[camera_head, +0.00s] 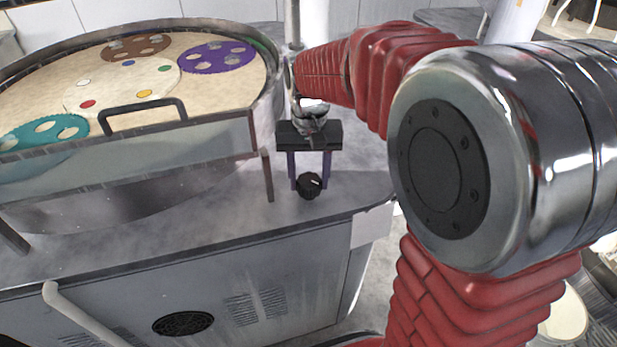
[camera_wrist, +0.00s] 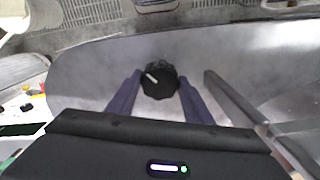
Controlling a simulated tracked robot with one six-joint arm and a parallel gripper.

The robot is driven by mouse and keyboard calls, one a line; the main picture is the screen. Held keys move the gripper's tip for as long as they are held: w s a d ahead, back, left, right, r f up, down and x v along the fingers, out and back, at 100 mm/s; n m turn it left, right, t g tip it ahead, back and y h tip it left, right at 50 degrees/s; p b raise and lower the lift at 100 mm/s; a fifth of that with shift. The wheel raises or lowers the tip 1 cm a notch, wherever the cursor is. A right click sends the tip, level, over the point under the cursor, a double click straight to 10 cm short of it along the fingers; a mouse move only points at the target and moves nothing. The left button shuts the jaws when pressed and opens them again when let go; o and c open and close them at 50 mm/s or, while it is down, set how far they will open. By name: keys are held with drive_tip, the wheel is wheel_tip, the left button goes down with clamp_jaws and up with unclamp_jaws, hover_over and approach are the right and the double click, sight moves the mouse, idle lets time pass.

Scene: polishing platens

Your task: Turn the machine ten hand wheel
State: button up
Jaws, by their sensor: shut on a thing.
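The hand wheel (camera_head: 309,190) is a small black knob with a scalloped rim on the grey machine top, near its front right corner. A white pointer mark on it points to the upper left in the wrist view (camera_wrist: 158,84). My gripper (camera_head: 309,182) reaches down over the wheel, with one purple finger on each side. In the wrist view, my gripper (camera_wrist: 160,76) is shut on the wheel between its fingertips. The wheel's face shows clearly. Finger contact at its sides is hard to see. No machine number is readable.
A round polishing basin (camera_head: 262,100) with a raised metal rim stands left of the wheel, holding coloured discs. A black handle (camera_head: 145,108) and a clear front guard (camera_head: 130,172) face me. A thin post (camera_head: 267,178) stands close left of my gripper.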

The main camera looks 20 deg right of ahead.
sight(309, 179)
drive_tip(key=n, duration=0.5)
drive_tip(key=shift+n, duration=0.3)
drive_tip(key=shift+r+n, duration=0.1)
drive_tip(key=shift+n, duration=2.1)
drive_tip(key=o, duration=1)
drive_tip(key=shift+o, duration=0.2)
wheel_tip(309, 179, up, 14)
drive_tip(key=shift+f, duration=0.2)
